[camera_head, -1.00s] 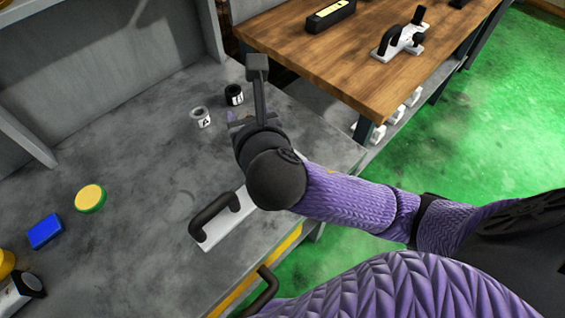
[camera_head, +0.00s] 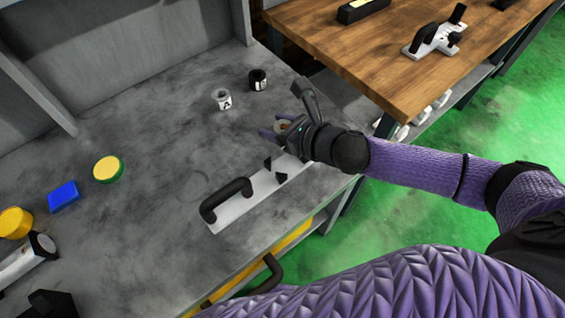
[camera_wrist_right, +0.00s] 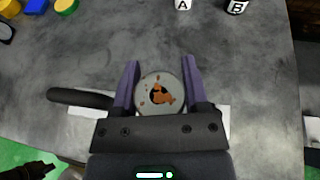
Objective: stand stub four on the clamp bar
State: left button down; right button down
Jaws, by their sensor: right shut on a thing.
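My right gripper (camera_head: 274,133) is above the grey bench near its right edge, just behind the right end of the white bar (camera_head: 240,211). In the right wrist view, my right gripper (camera_wrist_right: 159,88) is shut on a round grey piece with rust-brown patches (camera_wrist_right: 159,92), held between its purple fingers. I take this as the stub; no number is readable on it. The white bar, seemingly the clamp bar, lies on the bench with a black handle (camera_head: 226,198) at its left end and small black parts toward the right. The gripper partly hides it in the wrist view. My left gripper is out of view.
A yellow-green round piece (camera_head: 108,168) and a blue block (camera_head: 63,196) lie left. A wooden table (camera_head: 340,65) stands at back right. The bench's middle is clear.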

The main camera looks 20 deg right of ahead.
notch_tip(320, 180, down, 9)
jog(key=b, duration=0.4)
jog(key=shift+f, duration=0.2)
jog(key=shift+r, duration=0.2)
jog(key=shift+f, duration=0.2)
jog(key=shift+c, duration=1.9)
grip_release()
jog(key=shift+s, duration=0.1)
jog(key=shift+r, duration=0.25)
jog(key=p+v, duration=0.2)
jog(key=v, duration=1)
jog(key=shift+p, duration=0.35)
